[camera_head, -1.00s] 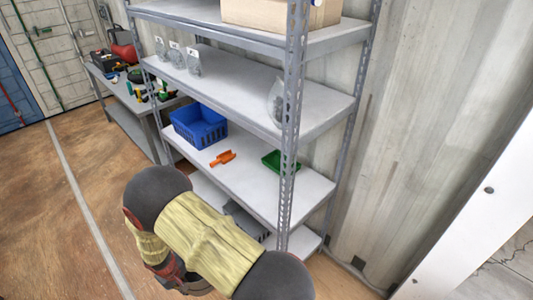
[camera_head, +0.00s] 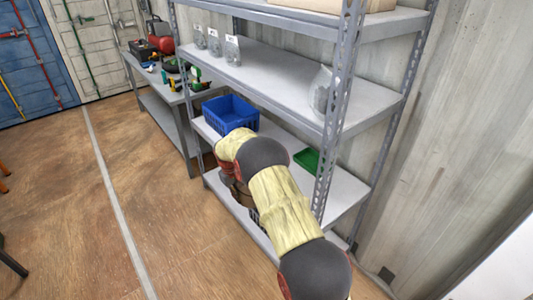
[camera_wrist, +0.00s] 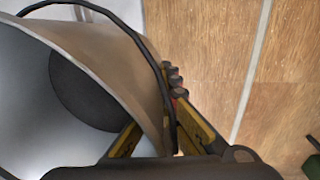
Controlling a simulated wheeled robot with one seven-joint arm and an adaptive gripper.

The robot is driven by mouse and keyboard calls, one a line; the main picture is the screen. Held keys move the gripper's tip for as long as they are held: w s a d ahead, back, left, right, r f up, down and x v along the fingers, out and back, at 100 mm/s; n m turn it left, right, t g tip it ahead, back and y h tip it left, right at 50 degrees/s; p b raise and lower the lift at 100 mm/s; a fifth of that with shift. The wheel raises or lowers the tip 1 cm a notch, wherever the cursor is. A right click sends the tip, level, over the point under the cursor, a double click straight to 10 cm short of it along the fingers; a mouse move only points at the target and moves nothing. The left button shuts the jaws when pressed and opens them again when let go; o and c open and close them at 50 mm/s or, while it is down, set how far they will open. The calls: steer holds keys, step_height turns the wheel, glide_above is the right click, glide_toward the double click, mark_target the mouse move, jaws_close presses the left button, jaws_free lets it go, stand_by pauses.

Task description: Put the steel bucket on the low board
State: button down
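The steel bucket (camera_wrist: 92,58) fills the left of the wrist view, its open mouth, grey inside and dark handle showing. My gripper (camera_wrist: 160,135) has one finger inside the mouth and one outside, with the bucket's wall between them. In the head view my arm hides most of the gripper and bucket; a brown patch beside the arm may be the bucket. The low board (camera_head: 234,209), the lowest of the shelf rack, is partly covered by my arm. I cannot tell whether the bucket touches it.
The board above holds a blue basket (camera_head: 230,113) and a green tray (camera_head: 307,159). A perforated rack post (camera_head: 331,130) stands right of my arm. A workbench (camera_head: 160,92) with tools is behind left.

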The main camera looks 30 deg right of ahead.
steer(key=shift+w+d+r, duration=0.55)
steer(key=shift+w+d, duration=0.15)
steer(key=shift+d, duration=0.2)
steer(key=w+d+b, duration=0.2)
steer(key=d+b, duration=0.3)
steer(key=d, duration=1.5)
step_height(320, 180, down, 6)
steer(key=b, duration=0.3)
steer(key=shift+s+a+f, duration=0.15)
steer(key=shift+f, duration=0.1)
steer(key=shift+f+b, duration=0.1)
steer(key=shift+b, duration=0.35)
steer(key=c, duration=2.5)
jaws_free()
steer(key=shift+s+f, duration=0.15)
steer(key=shift+f, duration=0.1)
steer(key=o, duration=0.4)
